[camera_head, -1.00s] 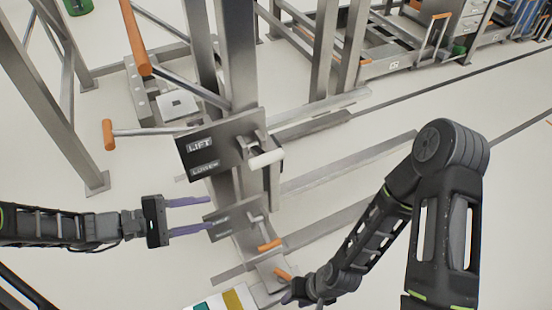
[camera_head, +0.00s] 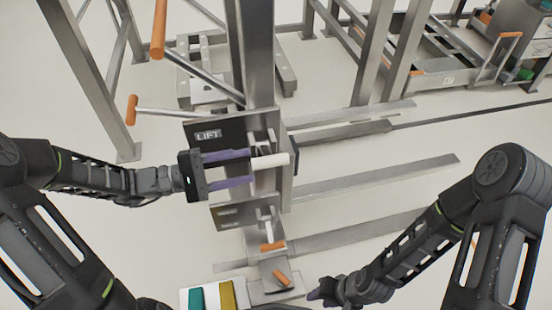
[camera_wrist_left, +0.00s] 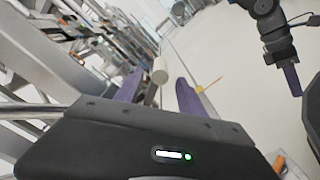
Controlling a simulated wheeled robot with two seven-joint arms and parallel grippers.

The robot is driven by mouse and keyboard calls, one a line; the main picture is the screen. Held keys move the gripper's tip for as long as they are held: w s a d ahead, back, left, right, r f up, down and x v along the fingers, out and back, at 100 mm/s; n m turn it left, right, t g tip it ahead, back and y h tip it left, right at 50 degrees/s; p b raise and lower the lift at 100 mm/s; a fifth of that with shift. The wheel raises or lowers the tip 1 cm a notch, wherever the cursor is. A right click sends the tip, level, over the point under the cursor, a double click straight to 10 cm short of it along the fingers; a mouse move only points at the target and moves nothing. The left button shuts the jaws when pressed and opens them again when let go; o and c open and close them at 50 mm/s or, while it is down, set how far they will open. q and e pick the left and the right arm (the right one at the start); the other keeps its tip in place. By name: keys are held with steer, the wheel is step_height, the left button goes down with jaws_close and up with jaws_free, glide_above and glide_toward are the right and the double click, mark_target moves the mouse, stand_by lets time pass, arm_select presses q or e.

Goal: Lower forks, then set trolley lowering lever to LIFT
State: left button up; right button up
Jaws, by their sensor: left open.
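The trolley's upper dark plate (camera_head: 228,127) reads LIFT; its lower label is hidden behind my left gripper. A lever with a white cylindrical handle (camera_head: 270,160) sticks out at the plate's right. My left gripper (camera_head: 251,168) is open, its purple fingertips close to the handle. In the left wrist view the white handle (camera_wrist_left: 160,72) shows between the two fingers, beyond the tips; contact cannot be told. The grey forks (camera_head: 385,178) extend right, low over the floor. My right gripper (camera_head: 320,293) is low, right of the trolley base; its opening is unclear.
A lower plate has an orange-tipped lever (camera_head: 272,246). Another orange handle (camera_head: 282,278) lies below it, beside teal and yellow pads (camera_head: 227,295). Long orange-tipped bars (camera_head: 159,28) reach out at upper left. A steel frame (camera_head: 372,55) stands behind.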

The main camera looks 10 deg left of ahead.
mark_target(266, 162)
arm_select(q)
steer(key=shift+d, duration=0.15)
steer(key=x, duration=0.7)
steer(key=shift+w+d+b, duration=0.15)
steer(key=shift+d+b, duration=0.15)
steer(key=shift+b, duration=0.1)
jaws_close()
stand_by(1.0)
